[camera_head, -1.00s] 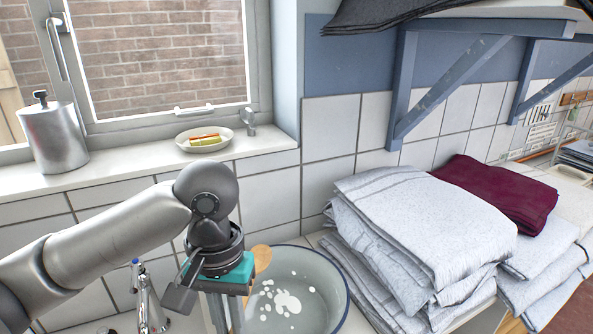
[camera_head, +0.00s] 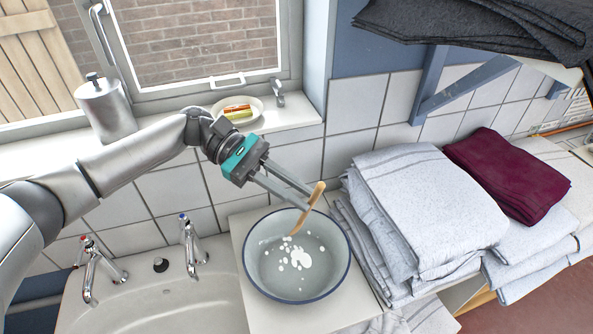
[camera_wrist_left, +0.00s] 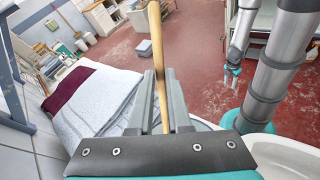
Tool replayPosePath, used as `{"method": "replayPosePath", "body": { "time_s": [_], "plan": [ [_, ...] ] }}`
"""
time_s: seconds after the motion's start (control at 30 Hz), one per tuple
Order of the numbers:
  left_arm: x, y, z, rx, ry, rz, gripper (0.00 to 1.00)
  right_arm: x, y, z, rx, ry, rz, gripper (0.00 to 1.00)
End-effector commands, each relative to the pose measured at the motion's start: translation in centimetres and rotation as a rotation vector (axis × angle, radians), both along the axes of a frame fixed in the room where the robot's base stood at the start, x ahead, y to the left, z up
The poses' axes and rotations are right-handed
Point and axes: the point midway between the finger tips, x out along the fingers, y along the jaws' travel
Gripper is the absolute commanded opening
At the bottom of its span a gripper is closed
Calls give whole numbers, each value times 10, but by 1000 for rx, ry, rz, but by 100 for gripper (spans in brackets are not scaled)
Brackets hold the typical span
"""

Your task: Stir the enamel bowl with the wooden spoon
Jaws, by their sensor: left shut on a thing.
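The enamel bowl (camera_head: 272,277), white with a dark blue rim, stands on the counter right of the sink. White patches float on the contents inside it. My left gripper (camera_head: 308,198) is above the bowl's far rim, shut on the wooden spoon (camera_head: 304,218). The spoon slants down to the left, its lower end over the bowl's far inside; I cannot tell whether it touches the contents. In the left wrist view the spoon (camera_wrist_left: 157,60) stands between the fingers (camera_wrist_left: 162,98). My right gripper (camera_wrist_left: 230,78) is small there, its jaws unclear.
A sink (camera_head: 170,310) with two taps (camera_head: 190,240) lies left of the bowl. Folded pale cloths (camera_head: 425,210) and a maroon cloth (camera_head: 508,172) are stacked close on the right. A plate (camera_head: 248,104) and a metal canister (camera_head: 105,108) stand on the windowsill. A shelf bracket (camera_head: 465,85) juts out above.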

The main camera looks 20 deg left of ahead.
Motion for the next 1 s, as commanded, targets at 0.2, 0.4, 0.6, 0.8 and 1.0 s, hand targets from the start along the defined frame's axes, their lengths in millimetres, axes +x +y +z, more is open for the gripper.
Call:
{"method": "replayPosePath", "body": {
  "time_s": [0.2, 0.4, 0.6, 0.8, 1.0],
  "plan": [
    [1, 0, -1, -14, 2, 18, 0, 2, -4, 0, -6, -3, 1, 50],
    [-5, -4, -10, -13, 2, 15, 0, 3, -5, -6, -6, -4, 1, 50],
    [-14, -9, -21, -12, 2, 15, 0, 4, -5, -14, -7, -6, 0, 50],
    [-23, -15, -33, -12, 3, 16, 0, 4, -5, -22, -7, -6, -1, 50],
    [-32, -21, -46, -11, 3, 15, 0, 4, -5, -31, -7, -7, -1, 50]
  ]
}}
